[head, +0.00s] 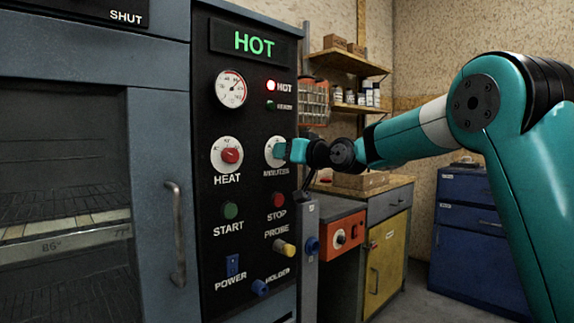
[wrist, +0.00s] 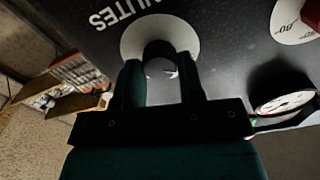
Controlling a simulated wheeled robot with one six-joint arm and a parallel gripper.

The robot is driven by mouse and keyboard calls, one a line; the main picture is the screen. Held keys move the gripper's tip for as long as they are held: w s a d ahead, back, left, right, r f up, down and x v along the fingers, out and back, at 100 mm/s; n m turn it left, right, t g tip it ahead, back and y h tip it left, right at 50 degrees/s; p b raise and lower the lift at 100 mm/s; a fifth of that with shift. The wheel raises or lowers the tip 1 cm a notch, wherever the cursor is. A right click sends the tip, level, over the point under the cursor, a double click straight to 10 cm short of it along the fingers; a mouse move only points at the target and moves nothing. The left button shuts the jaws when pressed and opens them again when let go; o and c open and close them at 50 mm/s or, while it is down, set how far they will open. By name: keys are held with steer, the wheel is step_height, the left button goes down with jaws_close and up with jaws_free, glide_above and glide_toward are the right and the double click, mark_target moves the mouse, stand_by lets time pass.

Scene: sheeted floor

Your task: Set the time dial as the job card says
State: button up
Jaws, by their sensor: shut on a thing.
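The time dial, labelled MINUTES (head: 274,153), is a white round scale on the black control panel (head: 245,190). In the wrist view its pale disc (wrist: 131,42) and dark knob (wrist: 159,52) show upside down. My gripper (head: 286,151) is at this dial, and in the wrist view its two fingers (wrist: 163,78) stand on either side of the knob, shut on it. The fingers hide much of the scale, so I cannot read the setting. I cannot make out a job card in either view.
The HEAT dial (head: 230,156) with a red knob sits left of the time dial. The START (head: 230,210) and STOP (head: 278,200) buttons are below. The display (head: 254,43) reads HOT and the red lamp (head: 271,86) is lit. An oven door handle (head: 176,233) juts out at left.

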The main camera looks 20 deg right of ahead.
steer(key=shift+f+n+b, duration=0.2)
steer(key=shift+n+b, duration=0.35)
steer(key=shift+n, duration=0.05)
steer(key=shift+r+n, duration=0.1)
steer(key=shift+n, duration=0.2)
steer(key=o, duration=0.9)
steer(key=b+v, duration=0.1)
steer(key=v, duration=1.6)
steer(key=shift+s+d, duration=0.1)
steer(key=shift+s, duration=0.1)
